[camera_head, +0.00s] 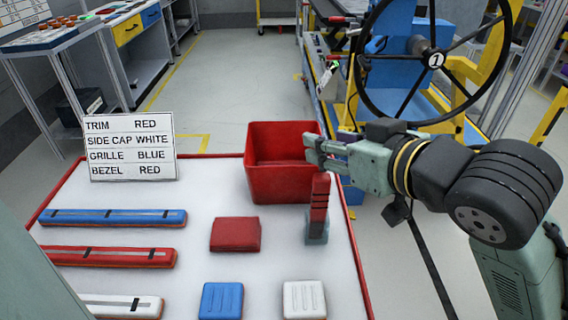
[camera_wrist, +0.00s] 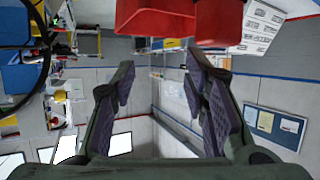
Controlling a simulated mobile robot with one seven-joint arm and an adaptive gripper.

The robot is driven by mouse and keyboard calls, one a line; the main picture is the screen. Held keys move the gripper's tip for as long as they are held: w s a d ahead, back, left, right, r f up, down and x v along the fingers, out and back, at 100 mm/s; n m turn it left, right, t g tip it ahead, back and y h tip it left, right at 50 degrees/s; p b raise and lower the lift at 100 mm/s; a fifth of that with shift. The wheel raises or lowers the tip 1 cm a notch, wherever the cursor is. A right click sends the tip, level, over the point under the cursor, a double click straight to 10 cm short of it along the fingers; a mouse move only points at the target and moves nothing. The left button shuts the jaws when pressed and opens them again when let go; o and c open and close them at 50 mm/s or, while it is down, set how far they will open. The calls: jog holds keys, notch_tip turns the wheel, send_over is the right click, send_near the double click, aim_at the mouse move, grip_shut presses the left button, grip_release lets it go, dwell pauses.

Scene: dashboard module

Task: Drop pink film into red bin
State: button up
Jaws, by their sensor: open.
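The red bin (camera_head: 277,188) stands at the back right of the white table, open at the top. It also shows upside down at the top edge of the wrist view (camera_wrist: 220,22). My gripper (camera_head: 318,152) is level with the bin's right rim, its fingertips overlapping that rim in the head view; I cannot tell whether they touch. In the wrist view my gripper (camera_wrist: 160,85) has its fingers spread, with nothing between them. I can make out no pink film in either view. Part of the bin's inside is hidden.
A red upright piece on a grey base (camera_head: 317,222) stands just below my gripper. Blue, red and white bars, a red block (camera_head: 235,234), blue and white pads lie on the table (camera_head: 200,275). A text sign (camera_head: 131,147) stands at back left. A steering wheel (camera_head: 437,60) is behind.

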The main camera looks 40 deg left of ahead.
jog(key=shift+v, duration=2.1)
